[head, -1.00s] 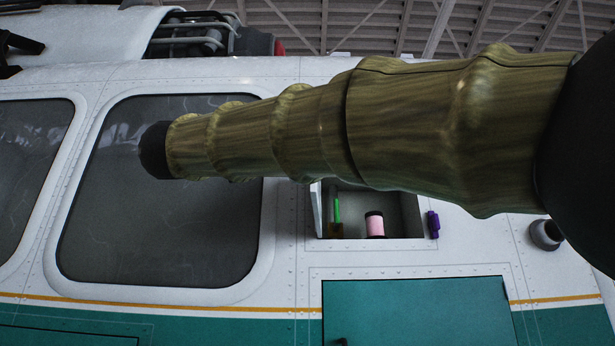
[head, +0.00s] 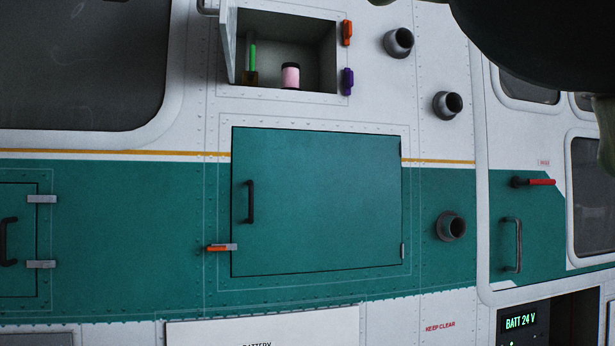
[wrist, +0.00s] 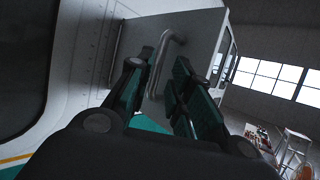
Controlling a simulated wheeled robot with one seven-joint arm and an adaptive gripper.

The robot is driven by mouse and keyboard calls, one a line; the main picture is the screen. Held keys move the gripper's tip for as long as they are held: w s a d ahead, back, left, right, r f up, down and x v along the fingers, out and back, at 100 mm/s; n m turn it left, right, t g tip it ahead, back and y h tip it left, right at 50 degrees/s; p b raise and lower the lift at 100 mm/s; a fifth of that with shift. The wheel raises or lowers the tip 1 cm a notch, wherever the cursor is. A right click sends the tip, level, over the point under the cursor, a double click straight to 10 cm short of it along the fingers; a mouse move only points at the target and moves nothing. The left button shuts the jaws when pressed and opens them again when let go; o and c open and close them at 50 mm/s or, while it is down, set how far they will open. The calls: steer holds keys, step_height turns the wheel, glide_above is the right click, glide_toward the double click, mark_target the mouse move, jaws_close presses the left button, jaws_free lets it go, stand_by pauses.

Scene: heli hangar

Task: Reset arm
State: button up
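My gripper (wrist: 163,57) shows in the wrist view, its two dark fingers with teal pads standing apart with a gap between them. Nothing is visibly held. A grey bar handle (wrist: 158,70) on a grey panel (wrist: 195,40) appears beyond the fingertips; I cannot tell how far. In the head view only a dark part of my arm (head: 545,40) shows at the upper right; the gripper is outside that picture.
The white and teal helicopter side fills the head view. An open compartment (head: 318,50) holds a pink-labelled jar (head: 290,77) and a green item (head: 252,58). Below is a shut teal hatch (head: 320,200). Pipe stubs (head: 450,226) stick out. Far clutter (wrist: 290,150) stands lower right in the wrist view.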

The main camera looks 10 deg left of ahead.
mark_target(201, 4)
steer(key=shift+x, duration=3.5)
steer(key=shift+f, duration=0.15)
